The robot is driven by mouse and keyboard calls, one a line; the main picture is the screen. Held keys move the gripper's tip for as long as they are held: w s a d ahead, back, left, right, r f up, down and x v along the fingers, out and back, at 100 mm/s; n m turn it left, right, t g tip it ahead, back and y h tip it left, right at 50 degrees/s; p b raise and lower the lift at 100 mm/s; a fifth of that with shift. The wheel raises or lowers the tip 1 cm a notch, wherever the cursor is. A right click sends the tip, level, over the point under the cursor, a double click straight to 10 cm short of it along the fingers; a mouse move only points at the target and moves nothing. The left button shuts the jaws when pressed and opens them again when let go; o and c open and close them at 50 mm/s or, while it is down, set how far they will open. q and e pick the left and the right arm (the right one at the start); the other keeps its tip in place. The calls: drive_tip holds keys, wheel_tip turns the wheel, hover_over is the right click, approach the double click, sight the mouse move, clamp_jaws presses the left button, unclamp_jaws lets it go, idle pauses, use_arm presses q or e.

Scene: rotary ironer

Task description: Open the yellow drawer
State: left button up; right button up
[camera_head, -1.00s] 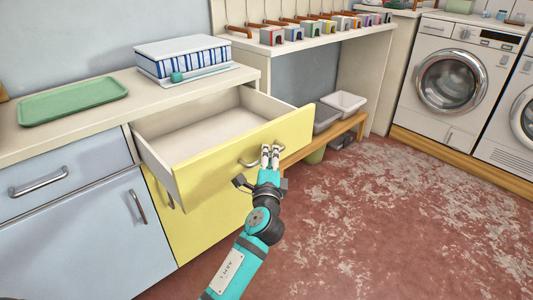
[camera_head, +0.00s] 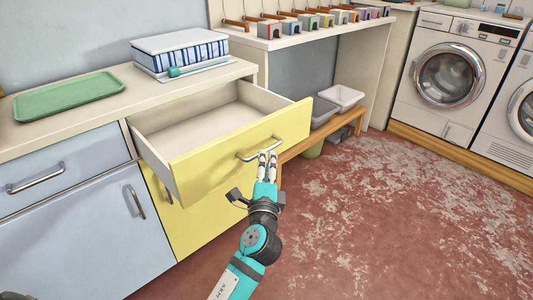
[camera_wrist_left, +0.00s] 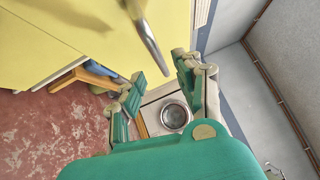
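The yellow drawer (camera_head: 215,160) stands pulled well out of the counter in the head view, and its pale inside looks empty. Its metal bar handle (camera_head: 248,153) is on the yellow front and also shows in the left wrist view (camera_wrist_left: 146,36). My left gripper (camera_head: 267,157) is just in front of and below the right part of the handle. In the left wrist view its two fingers (camera_wrist_left: 160,66) are apart with nothing between them, and the handle lies beyond the tips. My right gripper is not in view.
A yellow cupboard door (camera_head: 205,220) is below the drawer. A green tray (camera_head: 68,97) and a striped box (camera_head: 180,52) lie on the counter. A low wooden bench (camera_head: 318,133) with bins stands to the right. The red floor on the right is clear.

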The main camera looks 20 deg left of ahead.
use_arm(q)
drive_tip(key=v, duration=0.6)
drive_tip(key=shift+s, duration=0.3)
drive_tip(key=shift+d+f, duration=0.1)
drive_tip(key=shift+f, duration=0.05)
